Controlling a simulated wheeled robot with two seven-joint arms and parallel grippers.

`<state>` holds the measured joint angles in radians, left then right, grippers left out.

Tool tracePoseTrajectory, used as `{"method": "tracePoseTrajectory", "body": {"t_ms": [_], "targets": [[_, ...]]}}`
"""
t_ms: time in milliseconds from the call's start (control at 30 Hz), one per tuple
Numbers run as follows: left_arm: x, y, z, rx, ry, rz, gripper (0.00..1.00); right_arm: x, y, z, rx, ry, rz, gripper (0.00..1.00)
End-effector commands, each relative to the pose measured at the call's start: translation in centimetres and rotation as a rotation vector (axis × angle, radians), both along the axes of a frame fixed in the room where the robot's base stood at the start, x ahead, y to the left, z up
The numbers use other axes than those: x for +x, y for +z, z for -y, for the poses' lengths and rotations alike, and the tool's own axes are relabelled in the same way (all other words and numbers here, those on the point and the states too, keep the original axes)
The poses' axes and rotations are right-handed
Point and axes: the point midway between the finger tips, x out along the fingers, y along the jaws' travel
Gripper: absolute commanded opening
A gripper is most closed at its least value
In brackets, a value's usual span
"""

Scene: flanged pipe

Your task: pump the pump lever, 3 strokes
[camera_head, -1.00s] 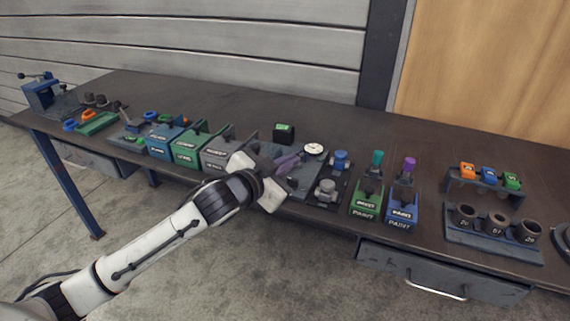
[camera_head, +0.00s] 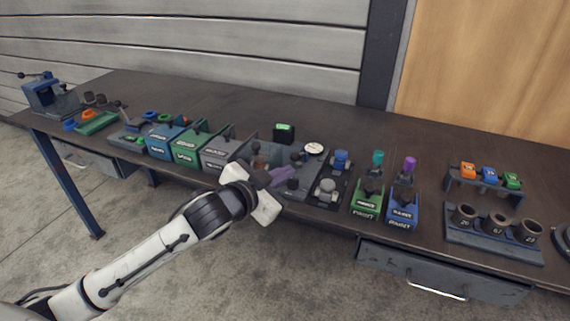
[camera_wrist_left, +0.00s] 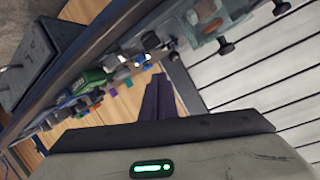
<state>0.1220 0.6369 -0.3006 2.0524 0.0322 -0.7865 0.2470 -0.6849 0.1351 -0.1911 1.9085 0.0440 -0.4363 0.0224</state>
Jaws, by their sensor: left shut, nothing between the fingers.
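The pump unit is a grey base plate (camera_head: 300,194) near the table's front edge, with a round white-faced gauge (camera_head: 313,149) at its back. Dark knobs and a small brownish part show on and beside this plate. I cannot tell for sure which is the pump lever, and my gripper hides part of this area. My left gripper (camera_head: 284,177) has purple fingers, shut together and empty, over the front left part of the plate. Contact with a knob cannot be made out. In the left wrist view the shut fingers (camera_wrist_left: 158,98) point toward the bench. My right gripper is not in view.
A grey box (camera_head: 220,152) and a green box (camera_head: 190,150) stand left of the pump. A valve unit (camera_head: 327,188) and paint boxes (camera_head: 402,207) stand to the right. A small device with a green display (camera_head: 284,131) is behind. The back of the table (camera_head: 240,103) is clear.

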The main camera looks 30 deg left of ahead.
Motion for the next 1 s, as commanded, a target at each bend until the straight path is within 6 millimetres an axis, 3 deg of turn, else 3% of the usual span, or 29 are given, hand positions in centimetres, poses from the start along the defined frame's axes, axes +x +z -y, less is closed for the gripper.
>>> {"method": "tracePoseTrajectory", "body": {"t_ms": [200,300,600,767,1000], "targets": [[-9.0,-8.9,2.6,-0.066,0.071,-0.3,0.0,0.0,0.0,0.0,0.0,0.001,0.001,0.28],[-13.7,-11.9,3.3,-0.088,0.106,-0.438,0.0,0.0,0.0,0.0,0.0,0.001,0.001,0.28],[-24.9,-17.6,4.6,-0.142,0.172,-0.748,0.0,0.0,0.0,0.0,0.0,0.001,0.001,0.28],[-28.6,-21.3,6.1,-0.191,0.17,-0.822,0.0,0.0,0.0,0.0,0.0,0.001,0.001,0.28],[-28.3,-25.4,7.8,-0.251,0.131,-0.735,0.0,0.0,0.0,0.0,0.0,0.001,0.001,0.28]]}}
